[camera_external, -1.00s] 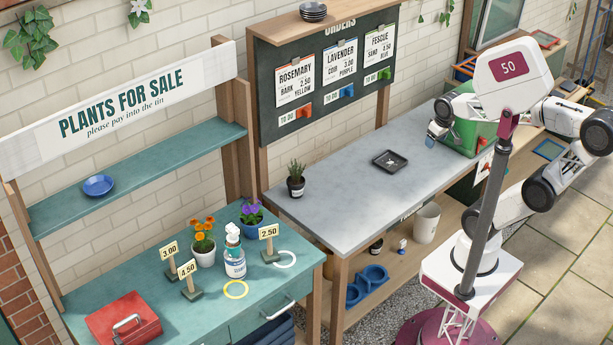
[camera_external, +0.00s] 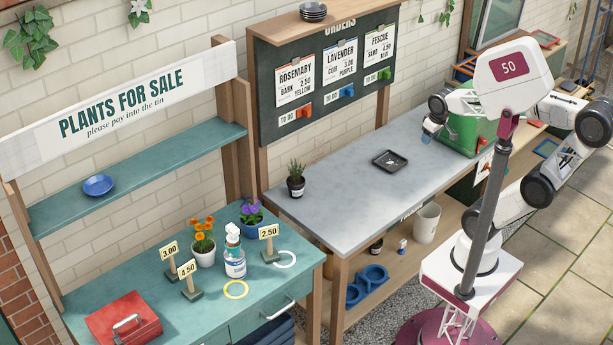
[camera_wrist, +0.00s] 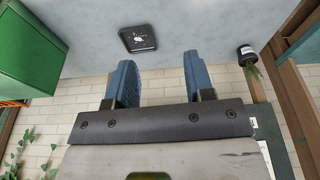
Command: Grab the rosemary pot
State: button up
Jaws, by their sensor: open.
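A small black pot with a spiky green plant, which looks like the rosemary pot (camera_external: 296,187), stands upright at the left end of the grey bench top. In the wrist view the pot (camera_wrist: 246,52) is at the upper right, outside the fingers and apart from them. My gripper (camera_external: 428,136) is at the right part of the bench, near the green box, far from the pot. In the wrist view the two blue fingers of my gripper (camera_wrist: 162,75) are spread with nothing between them.
A black square tray (camera_external: 390,160) lies on the grey bench (camera_external: 345,205) between pot and gripper. A green box (camera_external: 462,134) stands beside my gripper. An order board (camera_external: 325,75) rises behind the bench. The bench top around the pot is clear.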

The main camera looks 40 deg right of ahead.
jog(key=w+a+n+g, duration=0.1)
jog(key=w+a+n, duration=0.4)
jog(key=w, duration=0.6)
jog(key=w+a+n, duration=0.3)
jog(key=w+a, duration=0.5)
jog(key=w, duration=0.4)
jog(key=w+a+f+n, duration=0.2)
jog(key=w+a+f, duration=0.2)
jog(key=a, duration=0.3)
jog(key=w+a+f+n+g, duration=0.1)
jog(key=w+a+f+n, duration=0.2)
jog(key=w+a+f, duration=0.2)
jog(key=w+a+f+n, duration=0.2)
jog(key=w+a+f, duration=0.3)
jog(key=w+a, duration=0.2)
jog(key=shift+w+a+f+n+g, duration=0.1)
jog(key=shift+a+n+g, duration=0.05)
jog(key=shift+a, duration=0.35)
jog(key=shift+w+a+n+g, duration=0.1)
jog(key=shift+a+n+g, duration=0.05)
jog(key=shift+a, duration=0.35)
jog(key=shift+w+a+f, duration=0.15)
jog(key=shift+a+f, duration=0.15)
jog(key=shift+a, duration=0.1)
jog(key=shift+f, duration=1.3)
